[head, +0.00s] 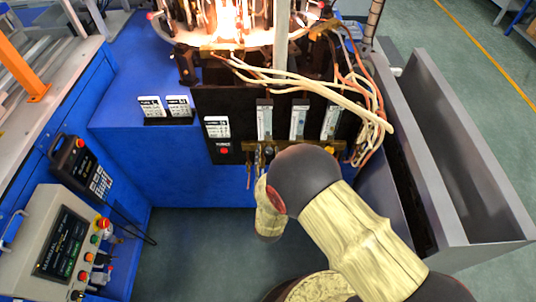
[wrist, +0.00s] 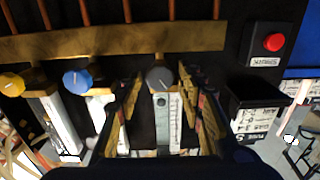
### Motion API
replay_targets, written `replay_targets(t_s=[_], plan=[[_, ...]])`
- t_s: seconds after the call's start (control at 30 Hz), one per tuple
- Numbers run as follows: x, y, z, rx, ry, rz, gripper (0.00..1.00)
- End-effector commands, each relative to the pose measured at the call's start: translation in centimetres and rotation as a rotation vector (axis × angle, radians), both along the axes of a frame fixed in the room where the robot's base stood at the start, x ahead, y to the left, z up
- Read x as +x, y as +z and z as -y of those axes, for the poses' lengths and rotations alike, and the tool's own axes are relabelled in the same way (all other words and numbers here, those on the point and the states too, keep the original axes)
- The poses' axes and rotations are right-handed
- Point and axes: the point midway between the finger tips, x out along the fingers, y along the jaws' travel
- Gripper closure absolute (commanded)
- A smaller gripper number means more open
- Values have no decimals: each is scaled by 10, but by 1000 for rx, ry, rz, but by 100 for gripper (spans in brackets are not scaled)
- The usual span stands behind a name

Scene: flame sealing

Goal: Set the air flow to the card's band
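In the wrist view, which shows the panel upside down, a grey knob (wrist: 159,77) sits at one end of a flow tube (wrist: 168,121). A blue knob (wrist: 76,79) and a yellow knob (wrist: 12,84) stand to its left with their own tubes. My gripper (wrist: 160,92) is open, one finger on each side of the grey knob, with gaps visible. In the head view my arm hides most of the gripper. A white card (head: 217,127) is on the panel left of the tubes; its print is too small to read. I cannot read any float level.
A red button (head: 224,150) sits below the card, and also shows in the wrist view (wrist: 273,42). A brass bar (wrist: 110,40) runs beside the knobs. Loose hoses (head: 375,125) hang at the panel's right. The burner (head: 230,22) glows above. A grey trough (head: 440,150) stands at right.

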Motion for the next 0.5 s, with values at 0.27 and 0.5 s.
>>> replay_targets(t_s=[0.27, 0.5], plan=[[0, 0, 0, 0, 0, 0, 80], [0, 0, 0, 0, 0, 0, 93]])
